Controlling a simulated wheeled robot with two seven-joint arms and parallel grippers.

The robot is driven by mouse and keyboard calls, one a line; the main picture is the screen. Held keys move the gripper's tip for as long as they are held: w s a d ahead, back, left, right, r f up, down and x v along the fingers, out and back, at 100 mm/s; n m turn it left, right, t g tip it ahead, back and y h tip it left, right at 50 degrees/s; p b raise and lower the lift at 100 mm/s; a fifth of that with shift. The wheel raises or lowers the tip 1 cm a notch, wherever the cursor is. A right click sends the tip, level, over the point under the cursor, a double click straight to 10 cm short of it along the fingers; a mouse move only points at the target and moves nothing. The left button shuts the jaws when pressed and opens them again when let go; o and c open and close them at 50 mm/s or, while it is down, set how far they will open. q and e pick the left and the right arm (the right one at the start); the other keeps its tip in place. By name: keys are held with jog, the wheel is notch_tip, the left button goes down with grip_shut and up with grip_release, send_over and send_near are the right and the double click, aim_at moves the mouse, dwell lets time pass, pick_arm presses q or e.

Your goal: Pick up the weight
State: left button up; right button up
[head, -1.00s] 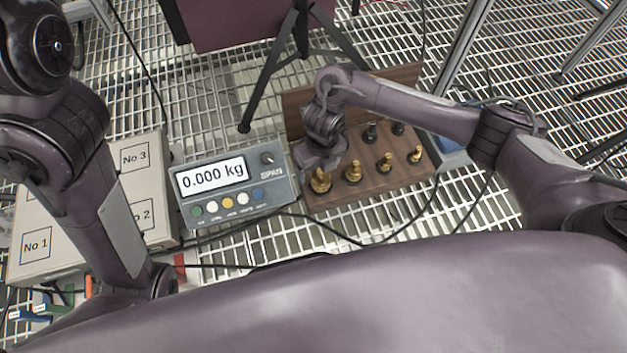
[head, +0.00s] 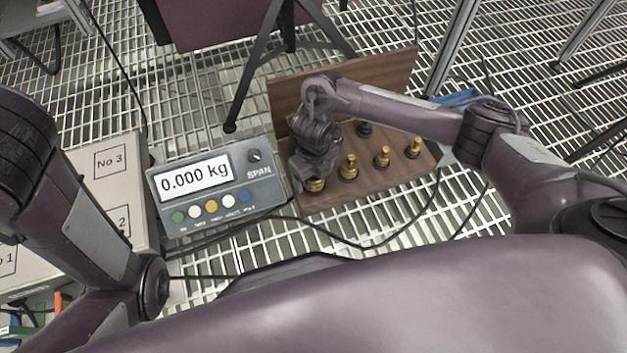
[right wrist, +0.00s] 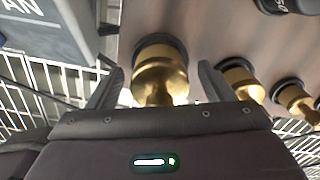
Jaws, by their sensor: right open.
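Several brass weights stand in a row on a wooden stand (head: 372,204). The largest, leftmost brass weight (head: 315,186) is partly hidden under my right gripper (head: 309,174) in the head view. In the right wrist view this weight (right wrist: 160,76) stands upright between the two open fingers, one on each side, with a visible gap to each. The other brass weights, such as the second one (head: 349,167), stand to the right. My left arm shows at the left, but its gripper is out of sight.
A scale display (head: 208,188) reading 0.000 kg stands just left of the stand. A pale numbered box (head: 110,190) is further left. The stand's upright wooden back (head: 385,75) rises behind the weights. Black cables (head: 365,245) run across the grating in front.

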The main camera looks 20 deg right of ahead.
jog(key=shift+r, duration=0.1)
grip_shut()
jog(key=shift+w+r, duration=0.1)
dwell(0.4)
